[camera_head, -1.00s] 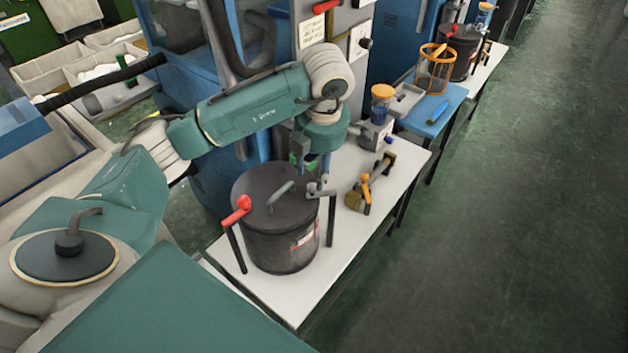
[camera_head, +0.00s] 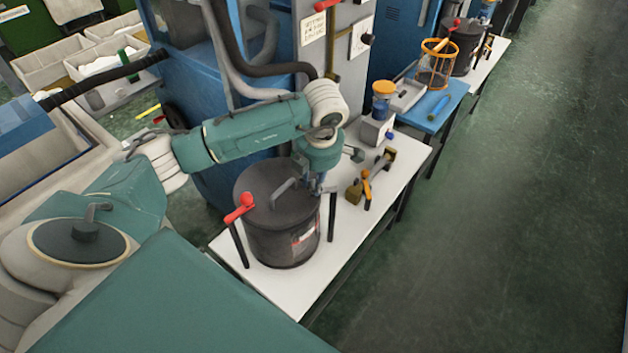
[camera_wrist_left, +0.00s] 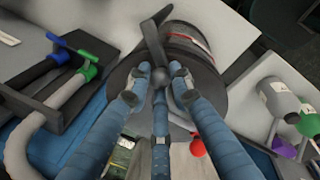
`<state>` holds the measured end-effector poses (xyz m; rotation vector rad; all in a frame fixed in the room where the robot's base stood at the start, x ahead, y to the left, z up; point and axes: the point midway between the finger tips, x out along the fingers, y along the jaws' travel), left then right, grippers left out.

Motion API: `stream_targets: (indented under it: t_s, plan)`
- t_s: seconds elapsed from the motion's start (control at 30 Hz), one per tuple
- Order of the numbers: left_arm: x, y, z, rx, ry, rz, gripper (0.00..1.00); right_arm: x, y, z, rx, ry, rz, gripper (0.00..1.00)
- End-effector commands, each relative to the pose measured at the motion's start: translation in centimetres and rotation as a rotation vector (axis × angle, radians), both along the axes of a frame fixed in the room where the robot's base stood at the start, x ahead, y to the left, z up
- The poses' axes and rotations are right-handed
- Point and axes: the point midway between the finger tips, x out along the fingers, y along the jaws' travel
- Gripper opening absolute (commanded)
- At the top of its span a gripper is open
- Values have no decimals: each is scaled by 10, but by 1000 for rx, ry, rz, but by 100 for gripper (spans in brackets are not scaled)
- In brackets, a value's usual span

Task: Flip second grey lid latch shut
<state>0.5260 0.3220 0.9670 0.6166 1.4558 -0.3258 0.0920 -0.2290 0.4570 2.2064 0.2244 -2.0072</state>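A dark round drum (camera_head: 283,243) with a grey lid (camera_head: 262,197) and a bar handle stands on a white table. A red latch (camera_head: 240,207) sits on a black post at its left side. A grey latch (camera_head: 328,190) tops the post at its right. My left gripper (camera_head: 318,186) points down at the grey latch, partly hidden by my arm. In the left wrist view, the gripper's blue fingers (camera_wrist_left: 158,82) come close around the dark grey lever (camera_wrist_left: 154,42); a firm grip cannot be made out. A red knob (camera_wrist_left: 197,147) shows below. My right gripper is out of view.
A brass-coloured tool with an orange part (camera_head: 366,188) lies on the table to the right. A grey device with an orange-topped jar (camera_head: 383,98) stands behind it. A blue machine (camera_head: 203,185) borders the table's back. The front right tabletop is clear.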

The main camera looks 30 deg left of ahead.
Motion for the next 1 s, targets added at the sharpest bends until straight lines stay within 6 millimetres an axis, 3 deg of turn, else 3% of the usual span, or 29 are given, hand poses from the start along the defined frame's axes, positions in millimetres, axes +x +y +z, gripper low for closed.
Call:
stream_targets:
  t_s: [0.13, 0.4, 0.77, 0.8, 0.87, 0.9, 1.0]
  plan:
    - [1, 1, -1, 0, -2, -15, 0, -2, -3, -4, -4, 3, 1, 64]
    - [10, 8, -4, 1, -5, -205, 0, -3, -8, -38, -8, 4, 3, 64]
    - [11, 8, 1, 0, -3, -250, 0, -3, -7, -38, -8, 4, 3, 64]
    - [11, 8, 1, 0, -3, -250, 23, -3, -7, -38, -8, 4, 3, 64]
    - [11, 8, 1, 0, -3, -249, 35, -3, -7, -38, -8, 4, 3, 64]
    - [11, 9, 1, -1, -2, -249, 40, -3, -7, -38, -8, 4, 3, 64]
    - [11, 8, 1, 0, -2, -249, 40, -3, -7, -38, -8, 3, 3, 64]
